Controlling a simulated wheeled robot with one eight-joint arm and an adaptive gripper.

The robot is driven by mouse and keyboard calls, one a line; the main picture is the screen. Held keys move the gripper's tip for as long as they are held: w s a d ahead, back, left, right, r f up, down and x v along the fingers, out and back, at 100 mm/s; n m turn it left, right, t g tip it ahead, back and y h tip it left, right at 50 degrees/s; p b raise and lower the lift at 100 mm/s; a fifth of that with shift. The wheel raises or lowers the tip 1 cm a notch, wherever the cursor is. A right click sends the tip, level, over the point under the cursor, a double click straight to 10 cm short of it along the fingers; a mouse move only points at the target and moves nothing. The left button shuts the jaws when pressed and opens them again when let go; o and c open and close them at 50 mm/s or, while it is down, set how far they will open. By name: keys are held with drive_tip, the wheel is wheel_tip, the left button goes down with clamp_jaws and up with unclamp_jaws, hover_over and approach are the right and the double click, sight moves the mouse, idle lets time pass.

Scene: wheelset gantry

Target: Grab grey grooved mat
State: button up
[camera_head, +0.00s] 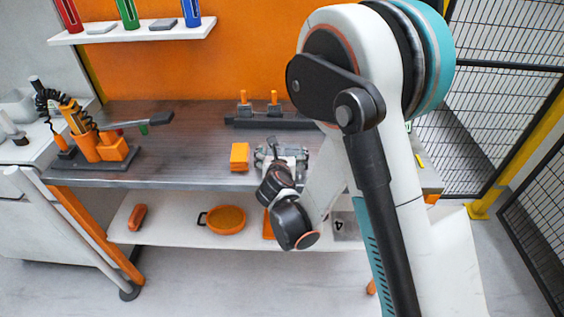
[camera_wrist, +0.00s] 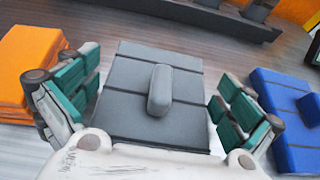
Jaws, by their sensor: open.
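The grey grooved mat (camera_wrist: 140,118) lies in the middle of the wrist view, flat on the workbench, with dark grooves across it and a raised rounded grip (camera_wrist: 160,90) on top. My gripper (camera_wrist: 158,98) is open, with one green-padded finger on each side of the mat. The fingers look apart from it. In the head view my gripper (camera_head: 280,153) is low over the bench top, and the arm and gripper hide the mat there.
An orange stack (camera_wrist: 28,65) sits close left of the fingers; it shows in the head view too (camera_head: 239,157). A blue block (camera_wrist: 285,105) lies close right. A dark rack (camera_wrist: 215,14) stands behind. The bench (camera_head: 190,150) is clear left of the orange stack.

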drive_tip(key=shift+c, duration=0.2)
drive_tip(key=c, duration=0.8)
drive_tip(key=shift+o, duration=0.2)
drive_tip(key=shift+r, duration=0.1)
